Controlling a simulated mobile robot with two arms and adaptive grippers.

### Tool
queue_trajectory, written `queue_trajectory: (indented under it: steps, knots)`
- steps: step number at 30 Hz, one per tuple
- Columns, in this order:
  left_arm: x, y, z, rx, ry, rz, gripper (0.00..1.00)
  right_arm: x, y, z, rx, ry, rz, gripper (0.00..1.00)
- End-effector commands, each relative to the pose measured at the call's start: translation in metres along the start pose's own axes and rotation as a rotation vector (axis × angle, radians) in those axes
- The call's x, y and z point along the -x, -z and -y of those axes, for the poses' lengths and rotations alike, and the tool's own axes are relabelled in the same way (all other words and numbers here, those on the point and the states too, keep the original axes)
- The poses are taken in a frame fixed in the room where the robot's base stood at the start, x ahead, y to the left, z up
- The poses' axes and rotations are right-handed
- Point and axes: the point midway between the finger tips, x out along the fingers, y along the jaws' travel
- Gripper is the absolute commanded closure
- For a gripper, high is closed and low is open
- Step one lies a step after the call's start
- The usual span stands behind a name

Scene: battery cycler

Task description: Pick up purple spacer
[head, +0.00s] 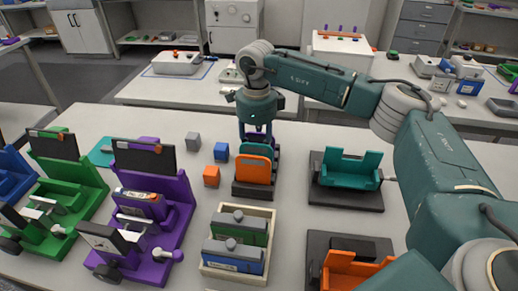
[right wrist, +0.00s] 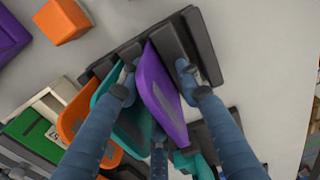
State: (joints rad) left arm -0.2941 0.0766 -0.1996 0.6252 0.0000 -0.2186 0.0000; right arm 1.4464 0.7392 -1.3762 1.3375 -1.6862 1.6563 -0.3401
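The purple spacer (right wrist: 165,95) stands upright in a dark slotted rack (right wrist: 204,28), beside a teal spacer (right wrist: 106,87) and an orange spacer (right wrist: 72,118). In the head view the orange spacer (head: 253,170) is frontmost in the rack (head: 253,190), the teal spacer (head: 258,149) behind it. The purple one is mostly hidden there. My right gripper (right wrist: 157,80) points down over the rack, its fingers apart on either side of the purple spacer. A gap shows on the right finger's side; whether the left finger touches is unclear. My left gripper is out of view.
Orange (head: 211,176), blue (head: 221,151) and grey (head: 193,141) blocks lie left of the rack. A beige tray (head: 238,277) of battery-like blocks stands in front. Purple (head: 180,215) and green (head: 85,200) machines stand left, a teal holder (head: 347,172) right.

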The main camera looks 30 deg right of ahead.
Motion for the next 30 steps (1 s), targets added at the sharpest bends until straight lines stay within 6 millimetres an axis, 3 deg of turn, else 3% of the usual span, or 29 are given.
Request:
queue_trajectory:
  steps: [2,7,8,22,30]
  knots:
    - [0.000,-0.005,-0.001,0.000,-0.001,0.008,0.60,0.000,0.000,0.000,0.000,0.000,0.000,0.66]
    - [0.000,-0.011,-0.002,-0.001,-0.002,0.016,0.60,0.000,0.000,0.000,0.000,0.000,0.000,0.97]
    - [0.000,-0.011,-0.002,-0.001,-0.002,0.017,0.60,0.000,0.000,0.000,0.000,0.000,0.000,1.00]
    - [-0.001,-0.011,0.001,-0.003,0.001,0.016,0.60,0.006,0.000,0.000,0.000,0.001,0.001,1.00]
    - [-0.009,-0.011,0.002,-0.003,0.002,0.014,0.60,0.045,-0.001,0.001,-0.001,0.003,0.004,1.00]
